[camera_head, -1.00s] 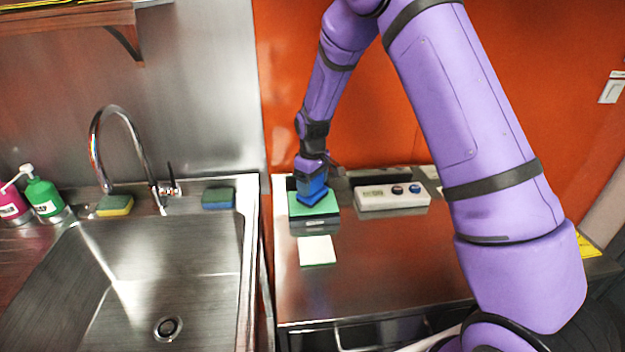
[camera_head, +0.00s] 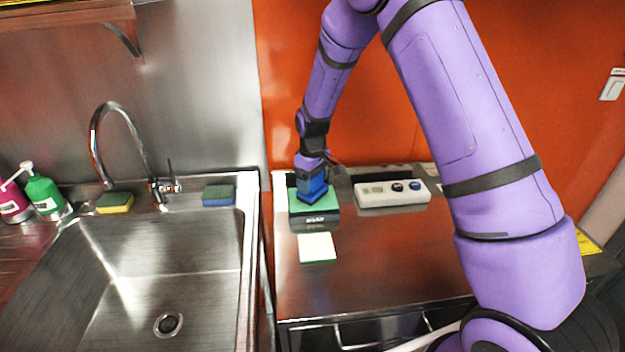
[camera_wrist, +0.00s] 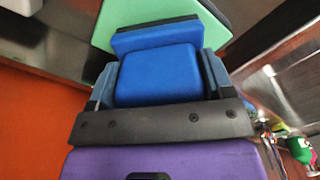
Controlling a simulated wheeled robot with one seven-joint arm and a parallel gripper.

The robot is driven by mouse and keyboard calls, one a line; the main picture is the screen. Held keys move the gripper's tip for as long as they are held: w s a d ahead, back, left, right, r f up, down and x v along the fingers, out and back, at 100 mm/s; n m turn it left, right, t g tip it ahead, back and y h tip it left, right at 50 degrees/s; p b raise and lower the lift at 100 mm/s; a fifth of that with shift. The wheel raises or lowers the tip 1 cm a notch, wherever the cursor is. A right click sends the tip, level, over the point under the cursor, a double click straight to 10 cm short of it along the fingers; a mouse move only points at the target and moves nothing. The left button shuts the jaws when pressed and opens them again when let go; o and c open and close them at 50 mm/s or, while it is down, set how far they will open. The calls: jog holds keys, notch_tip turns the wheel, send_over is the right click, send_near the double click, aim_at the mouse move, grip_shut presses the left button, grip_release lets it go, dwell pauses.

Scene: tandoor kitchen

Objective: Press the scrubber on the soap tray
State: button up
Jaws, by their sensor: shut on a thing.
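My gripper (camera_head: 312,185) is shut on a blue block-like scrubber (camera_wrist: 158,75), whose wide blue face shows between the fingers in the wrist view. The soap tray (camera_head: 315,220) is a dark box with a green top on the steel counter, just right of the sink. The scrubber is over the middle of the green top and looks to be on or very close to it; I cannot tell how firmly they touch. The green top also shows past the scrubber in the wrist view (camera_wrist: 165,12). The scrubber's underside is hidden.
A white pad (camera_head: 317,247) lies in front of the tray. A white box with knobs (camera_head: 391,192) stands to its right. A blue sponge (camera_head: 218,195) and a yellow sponge (camera_head: 115,202) lie on the sink's back rim. The counter's front is clear.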

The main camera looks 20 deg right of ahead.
jog(key=shift+f, duration=0.95)
dwell(1.5)
jog(key=shift+r, duration=3.5)
